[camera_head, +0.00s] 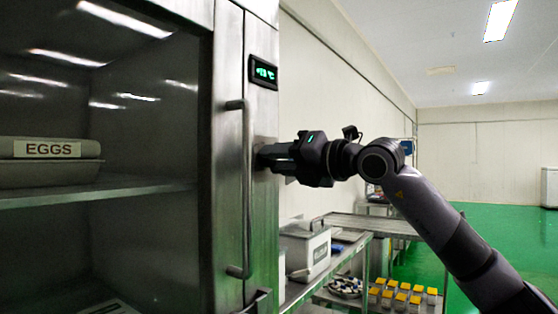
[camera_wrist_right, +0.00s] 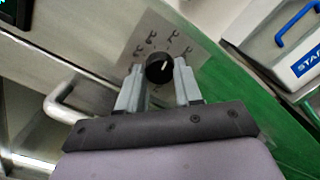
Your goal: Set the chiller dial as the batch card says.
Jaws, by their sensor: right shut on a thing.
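The chiller dial (camera_wrist_right: 159,68) is a round black knob with a white pointer line, set on a metal plate (camera_wrist_right: 150,32) with several small marks too blurred to read. My right gripper (camera_wrist_right: 159,85) is shut on the dial, one finger on each side. In the head view my right gripper (camera_head: 268,156) reaches the chiller's front from the right and hides the dial. Above it, the chiller display (camera_head: 263,72) shows green digits ending in °C, too small to read surely. I see no batch card. My left gripper is not in view.
A tall vertical door handle (camera_head: 240,190) stands just left of the gripper. Behind the glass, a tray labelled EGGS (camera_head: 50,150) sits on a shelf. To the right, a metal bench (camera_head: 345,255) holds a white bin (camera_head: 306,249); yellow-topped containers (camera_head: 402,296) stand lower down.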

